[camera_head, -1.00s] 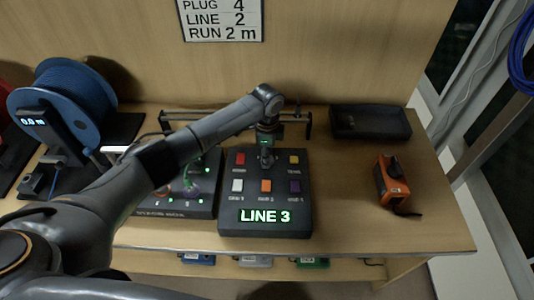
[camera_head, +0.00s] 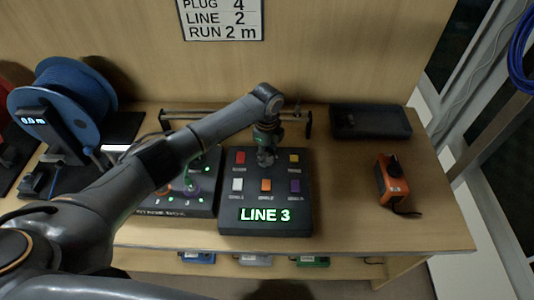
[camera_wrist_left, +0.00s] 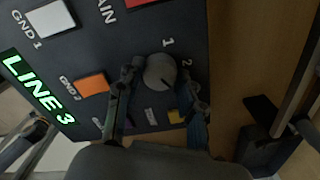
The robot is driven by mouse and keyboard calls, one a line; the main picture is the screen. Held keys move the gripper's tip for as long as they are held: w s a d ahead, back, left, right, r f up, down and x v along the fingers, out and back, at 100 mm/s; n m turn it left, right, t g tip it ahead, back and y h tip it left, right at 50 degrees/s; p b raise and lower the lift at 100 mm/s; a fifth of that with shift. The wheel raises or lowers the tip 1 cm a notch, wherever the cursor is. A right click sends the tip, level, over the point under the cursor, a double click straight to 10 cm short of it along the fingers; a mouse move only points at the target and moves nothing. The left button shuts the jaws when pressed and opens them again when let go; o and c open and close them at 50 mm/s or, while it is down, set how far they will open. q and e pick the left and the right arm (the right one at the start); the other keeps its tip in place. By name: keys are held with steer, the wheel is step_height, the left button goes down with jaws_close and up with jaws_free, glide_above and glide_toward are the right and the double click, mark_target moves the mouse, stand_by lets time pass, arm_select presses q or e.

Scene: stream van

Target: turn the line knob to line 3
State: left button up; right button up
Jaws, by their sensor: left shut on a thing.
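The dark control box (camera_head: 225,215) on the bench has a lit green display (camera_head: 265,215) reading LINE 3. The same display reads LINE 3 in the left wrist view (camera_wrist_left: 38,88). The round grey line knob (camera_wrist_left: 160,71) sits on the box, with the printed numbers 1 and 2 beside it. My left gripper (camera_head: 266,160) reaches down onto the back middle of the box. In the left wrist view its fingers (camera_wrist_left: 158,88) are shut on the knob, one on each side. The gripper hides the knob in the head view. My right gripper is not in view.
Colored buttons, such as the orange one (camera_head: 266,185), surround the knob. A second dark panel (camera_head: 205,205) stands left of the box. A blue cable reel (camera_head: 62,95) is farther left. An orange device (camera_head: 392,180) and a black tray (camera_head: 370,122) are at right.

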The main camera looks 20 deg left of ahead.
mark_target(268, 157)
arm_select(q)
steer(key=o, duration=1.2)
steer(key=shift+r, duration=0.15)
step_height(268, 157, up, 12)
steer(key=shift+f, duration=0.1)
